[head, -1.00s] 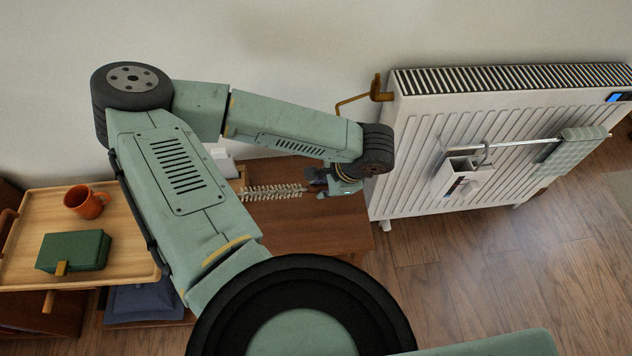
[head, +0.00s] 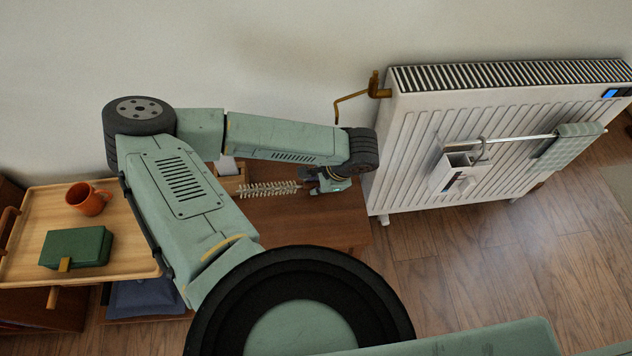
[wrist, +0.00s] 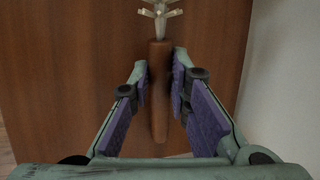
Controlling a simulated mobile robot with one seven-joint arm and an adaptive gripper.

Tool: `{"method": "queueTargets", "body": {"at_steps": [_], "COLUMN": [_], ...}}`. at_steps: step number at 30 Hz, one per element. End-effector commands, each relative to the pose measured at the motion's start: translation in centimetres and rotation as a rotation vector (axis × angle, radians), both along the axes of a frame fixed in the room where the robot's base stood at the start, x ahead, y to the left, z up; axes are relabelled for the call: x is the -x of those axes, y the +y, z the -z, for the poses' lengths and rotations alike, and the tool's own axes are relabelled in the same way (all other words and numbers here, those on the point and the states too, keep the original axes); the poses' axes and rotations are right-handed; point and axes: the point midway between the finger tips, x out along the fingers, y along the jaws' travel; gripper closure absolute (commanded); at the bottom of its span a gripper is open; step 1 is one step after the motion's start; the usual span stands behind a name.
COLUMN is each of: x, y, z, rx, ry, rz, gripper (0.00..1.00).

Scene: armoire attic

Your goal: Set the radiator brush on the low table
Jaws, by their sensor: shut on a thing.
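The radiator brush has a pale bristled head (head: 268,189) that points left from my gripper (head: 318,183) in the head view. In the wrist view, its brown wooden handle (wrist: 158,95) runs lengthwise between the two purple-padded fingers of my gripper (wrist: 160,72), which is shut on it. The base of the bristles shows at the top of that view. The low table (head: 305,228) is brown wood and lies beneath the brush; its top (wrist: 75,55) fills much of the wrist view. I cannot tell whether the brush touches it. My arm hides the table's left part.
A white radiator (head: 410,150) stands right of the table, with a hanging white holder (head: 452,175) and a checked cloth (head: 570,146). A wooden tray (head: 25,240) at left carries an orange mug (head: 88,199) and a green box (head: 78,246). The table's front right is clear.

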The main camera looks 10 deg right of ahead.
Motion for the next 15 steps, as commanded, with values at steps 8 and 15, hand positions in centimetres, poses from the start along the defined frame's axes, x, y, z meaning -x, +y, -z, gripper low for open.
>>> {"method": "queueTargets", "body": {"at_steps": [8, 15], "x": [0.02, 0.02], "y": [0.00, -0.01], "z": [0.07, 0.06], "rx": [0.000, 0.000], "ry": [0.000, 0.000], "rz": [0.000, 0.000], "gripper": [0.67, 0.63]}}
